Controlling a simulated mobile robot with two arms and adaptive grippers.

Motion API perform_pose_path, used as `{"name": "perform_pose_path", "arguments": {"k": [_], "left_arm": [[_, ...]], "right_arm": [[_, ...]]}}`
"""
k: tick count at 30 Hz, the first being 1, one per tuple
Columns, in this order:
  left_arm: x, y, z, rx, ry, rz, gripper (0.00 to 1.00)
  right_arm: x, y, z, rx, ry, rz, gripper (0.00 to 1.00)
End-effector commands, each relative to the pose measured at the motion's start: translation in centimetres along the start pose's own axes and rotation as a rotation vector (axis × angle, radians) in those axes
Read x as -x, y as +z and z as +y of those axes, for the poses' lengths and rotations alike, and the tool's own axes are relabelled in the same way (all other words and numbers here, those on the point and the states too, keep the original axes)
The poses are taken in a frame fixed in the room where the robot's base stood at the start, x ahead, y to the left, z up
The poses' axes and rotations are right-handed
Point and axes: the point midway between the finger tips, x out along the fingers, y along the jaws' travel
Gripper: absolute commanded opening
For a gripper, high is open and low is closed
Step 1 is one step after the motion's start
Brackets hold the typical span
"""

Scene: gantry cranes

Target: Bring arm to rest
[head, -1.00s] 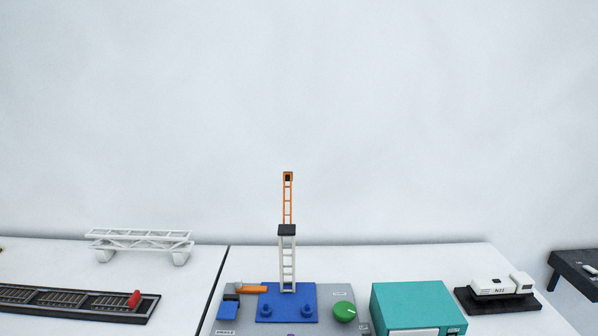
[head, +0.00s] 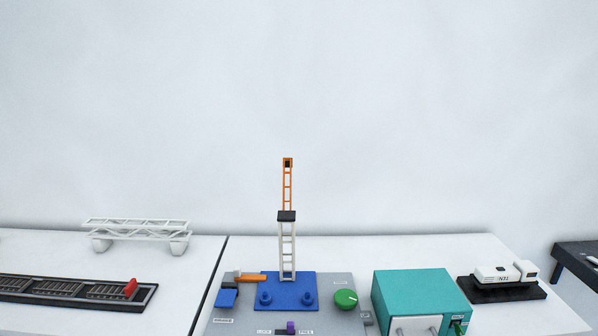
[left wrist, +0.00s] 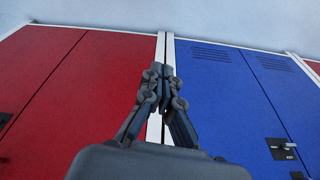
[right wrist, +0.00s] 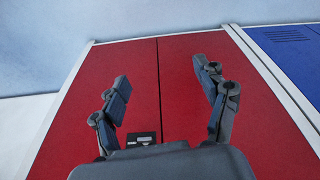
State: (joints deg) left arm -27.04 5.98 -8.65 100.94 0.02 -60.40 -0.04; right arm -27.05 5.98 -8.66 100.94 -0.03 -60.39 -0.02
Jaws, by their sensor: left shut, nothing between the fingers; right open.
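In the left wrist view my left gripper (left wrist: 165,85) is shut and empty, in front of red and blue cabinet doors. In the right wrist view my right gripper (right wrist: 163,78) is open and empty, in front of a red cabinet. Neither gripper shows in the head view. In the head view a crane model stands upright, with a white lattice mast (head: 288,250) on a blue base (head: 287,300) and an orange lattice arm (head: 287,187) pointing straight up from the dark block at its top.
The grey control board (head: 335,322) carries a green knob (head: 346,299), an orange-handled lever (head: 250,278) and a purple slider (head: 291,328). A teal box (head: 420,300), a white model (head: 500,274) on a black base, a white truss (head: 135,228) and a track tray (head: 80,297) stand around it.

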Motion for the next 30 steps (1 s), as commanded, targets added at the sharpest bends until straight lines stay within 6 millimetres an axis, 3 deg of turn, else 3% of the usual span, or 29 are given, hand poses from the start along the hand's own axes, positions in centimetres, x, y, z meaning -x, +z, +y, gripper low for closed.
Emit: {"name": "perform_pose_path", "arguments": {"k": [1,6,12,15,21,25,30], "left_arm": [[-3.2,1.6,0.1,-0.002,0.001,-0.017,0.00],[-10.9,6.8,0.5,-0.009,0.005,-0.052,0.00],[-18.0,14.3,0.8,-0.018,0.009,-0.091,0.00],[-20.4,18.1,0.8,-0.022,0.011,-0.109,0.00],[-22.6,23.3,0.8,-0.029,0.012,-0.129,0.00],[-22.9,24.6,0.8,-0.031,0.012,-0.133,0.00],[-22.9,24.8,0.8,-0.031,0.012,-0.134,0.00]], "right_arm": [[-3.2,1.6,-0.1,0.002,-0.001,-0.017,0.74],[-10.9,6.8,-0.5,0.008,-0.006,-0.051,0.74],[-18.0,14.3,-0.8,0.018,-0.010,-0.090,0.74],[-20.4,18.1,-0.9,0.022,-0.011,-0.108,0.74],[-22.6,23.3,-0.9,0.029,-0.013,-0.129,0.74],[-22.9,24.6,-0.9,0.030,-0.013,-0.134,0.74],[-22.9,24.8,-0.8,0.031,-0.013,-0.133,0.74]]}}
